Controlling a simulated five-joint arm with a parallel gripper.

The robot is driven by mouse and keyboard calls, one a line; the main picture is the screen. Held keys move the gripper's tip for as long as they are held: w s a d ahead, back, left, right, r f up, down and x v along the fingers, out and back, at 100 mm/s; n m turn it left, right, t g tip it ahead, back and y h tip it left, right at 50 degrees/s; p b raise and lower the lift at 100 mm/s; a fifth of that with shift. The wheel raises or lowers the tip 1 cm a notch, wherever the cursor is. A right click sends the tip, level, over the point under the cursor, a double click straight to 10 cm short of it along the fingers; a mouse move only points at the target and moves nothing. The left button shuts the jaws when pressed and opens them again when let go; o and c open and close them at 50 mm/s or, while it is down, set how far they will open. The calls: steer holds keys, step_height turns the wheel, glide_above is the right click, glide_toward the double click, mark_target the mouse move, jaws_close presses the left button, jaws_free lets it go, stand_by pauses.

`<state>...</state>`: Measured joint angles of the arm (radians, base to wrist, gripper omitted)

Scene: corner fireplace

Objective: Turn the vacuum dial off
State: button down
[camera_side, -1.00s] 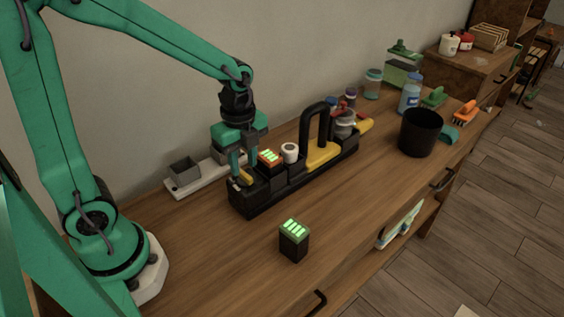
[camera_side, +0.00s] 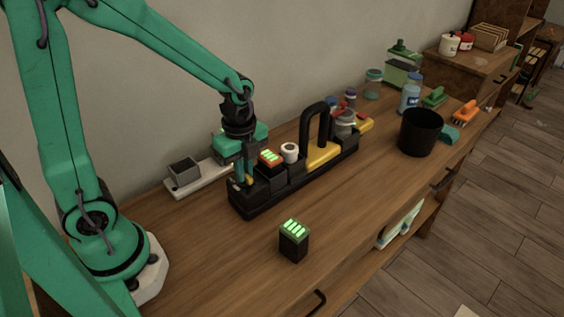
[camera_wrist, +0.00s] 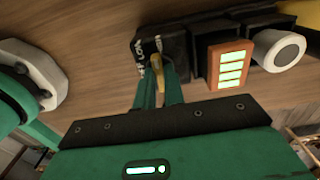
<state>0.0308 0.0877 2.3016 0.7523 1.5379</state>
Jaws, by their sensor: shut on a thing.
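The vacuum dial, a yellow lever-like knob (camera_wrist: 157,66), sits on the black end of the vacuum unit (camera_wrist: 170,42). White lettering lies beside the knob's far end in the wrist view, too small to read surely. My gripper (camera_wrist: 158,75) is shut on the knob, one finger on each side of it. In the side view my gripper (camera_side: 243,182) points down onto the left end of the black vacuum unit (camera_side: 270,197), and the fingers partly hide the knob. The unit carries a tall black handle.
An orange-topped battery (camera_side: 270,158) and a white round cap (camera_side: 290,152) stand close right of my gripper. A green-topped battery (camera_side: 294,240) stands in front on the table. A grey-white tray (camera_side: 186,178) lies behind left; a black bin (camera_side: 420,132) stands right.

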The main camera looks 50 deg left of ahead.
steer(key=shift+n, duration=0.4)
steer(key=n, duration=0.3)
steer(key=shift+n, duration=0.3)
steer(key=n, duration=1.3)
steer(key=shift+n, duration=0.4)
steer(key=c, duration=1.5)
jaws_free()
